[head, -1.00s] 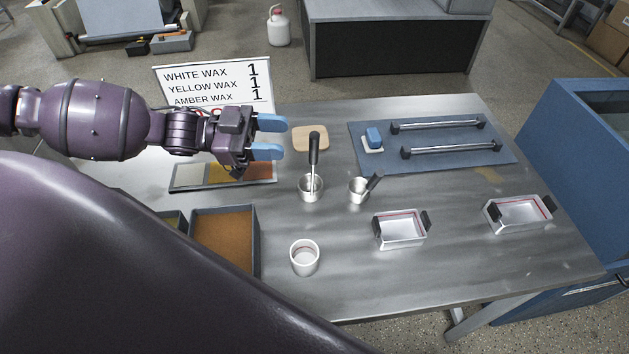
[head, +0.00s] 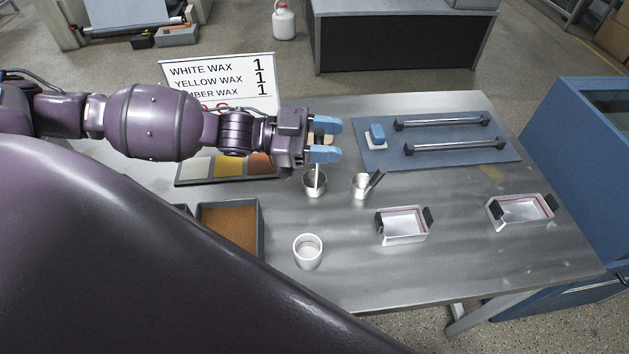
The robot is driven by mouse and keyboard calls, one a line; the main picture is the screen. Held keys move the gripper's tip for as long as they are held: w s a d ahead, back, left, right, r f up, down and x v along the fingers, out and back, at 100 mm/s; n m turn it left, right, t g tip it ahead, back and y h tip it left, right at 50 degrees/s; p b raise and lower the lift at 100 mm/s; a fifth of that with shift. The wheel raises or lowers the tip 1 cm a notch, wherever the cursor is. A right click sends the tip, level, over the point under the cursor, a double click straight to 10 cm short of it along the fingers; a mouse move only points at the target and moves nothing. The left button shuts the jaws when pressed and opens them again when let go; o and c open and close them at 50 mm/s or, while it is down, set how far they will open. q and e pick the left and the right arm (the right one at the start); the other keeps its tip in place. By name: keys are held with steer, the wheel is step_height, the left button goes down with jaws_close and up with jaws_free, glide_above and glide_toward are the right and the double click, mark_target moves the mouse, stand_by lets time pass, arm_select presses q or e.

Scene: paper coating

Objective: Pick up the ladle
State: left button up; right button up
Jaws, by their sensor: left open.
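My right gripper is not in view.
A second metal cup with a slanted dark handle (head: 362,186) stands just right. A white cup (head: 308,251), two clamped trays (head: 403,228) (head: 521,211) and a blue mat (head: 440,157) are on the table. A brown-filled bin (head: 229,228) and the wax sign (head: 222,82) are left.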

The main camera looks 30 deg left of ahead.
arm_select(q)
jaws_close()
step_height(320, 180, up, 20)
stand_by(1.2)
